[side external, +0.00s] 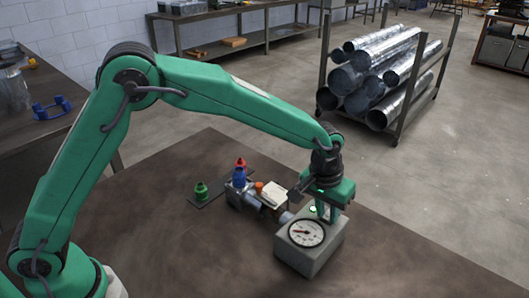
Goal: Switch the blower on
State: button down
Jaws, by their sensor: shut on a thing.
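Left of the box are grey pipe fittings (240,193), a white block with an orange cap (272,193), blue and red bottles (239,175) and a green bottle (201,191). The table's front right is clear. A rack of metal ducts (380,72) stands behind.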

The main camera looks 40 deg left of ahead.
jog(key=c, duration=1.2)
grip_release()
jog(key=shift+d, duration=0.2)
jog(key=shift+c, duration=0.2)
jog(key=shift+a+r, duration=0.1)
notch_tip(320, 180, up, 7)
jog(key=s, duration=0.1)
jog(key=shift+a+r, duration=0.2)
jog(key=shift+a, duration=0.05)
jog(key=shift+s, duration=0.1)
